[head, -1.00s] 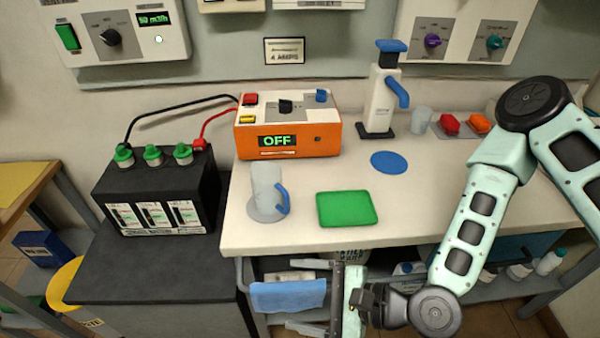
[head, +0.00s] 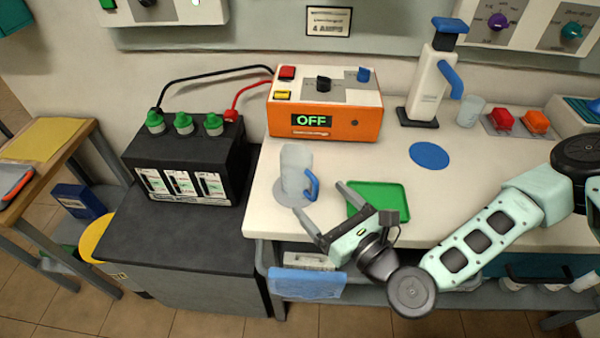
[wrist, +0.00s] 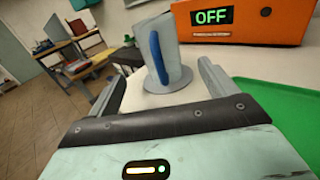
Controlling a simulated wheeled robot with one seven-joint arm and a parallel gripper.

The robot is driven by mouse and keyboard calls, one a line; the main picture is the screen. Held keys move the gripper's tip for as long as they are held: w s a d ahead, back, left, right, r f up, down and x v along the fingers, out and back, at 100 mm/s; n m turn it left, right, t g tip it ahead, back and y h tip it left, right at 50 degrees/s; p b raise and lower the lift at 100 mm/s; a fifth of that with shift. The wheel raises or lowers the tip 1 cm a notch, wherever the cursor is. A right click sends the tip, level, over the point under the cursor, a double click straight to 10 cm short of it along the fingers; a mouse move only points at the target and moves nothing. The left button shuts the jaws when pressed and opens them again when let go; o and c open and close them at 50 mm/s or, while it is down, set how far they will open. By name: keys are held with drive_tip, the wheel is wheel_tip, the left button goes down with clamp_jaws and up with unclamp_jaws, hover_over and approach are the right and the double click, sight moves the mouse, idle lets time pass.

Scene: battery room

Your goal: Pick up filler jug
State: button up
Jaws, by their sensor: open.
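The filler jug (head: 295,168) is a pale grey translucent jug with a blue handle. It stands upright on a round grey disc (head: 279,195) near the left front of the white bench. It also shows in the wrist view (wrist: 168,66), with its blue handle facing the camera. My gripper (head: 320,209) is open and empty, just to the right and front of the jug, its fingers pointing toward it. In the wrist view the jug appears ahead, between the two fingers and beyond their tips. No contact is visible.
A green tray (head: 390,199) lies right beside my gripper. The orange charger (head: 345,122), reading OFF, stands behind the jug. A black battery (head: 180,160) with green caps sits to the left. A blue disc (head: 429,155) and a white dispenser (head: 432,85) are further right.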

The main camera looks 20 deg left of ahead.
sight(304, 183)
drive_tip(key=x, duration=0.2)
drive_tip(key=shift+w+a, duration=0.25)
drive_tip(key=shift+a, duration=0.05)
drive_tip(key=p+x, duration=0.2)
drive_tip(key=x, duration=0.2)
drive_tip(key=shift+w+r, duration=0.1)
drive_tip(key=shift+r, duration=0.05)
drive_tip(key=shift+w+a+p, duration=0.3)
drive_tip(key=shift+a, duration=0.15)
drive_tip(key=c, duration=1.1)
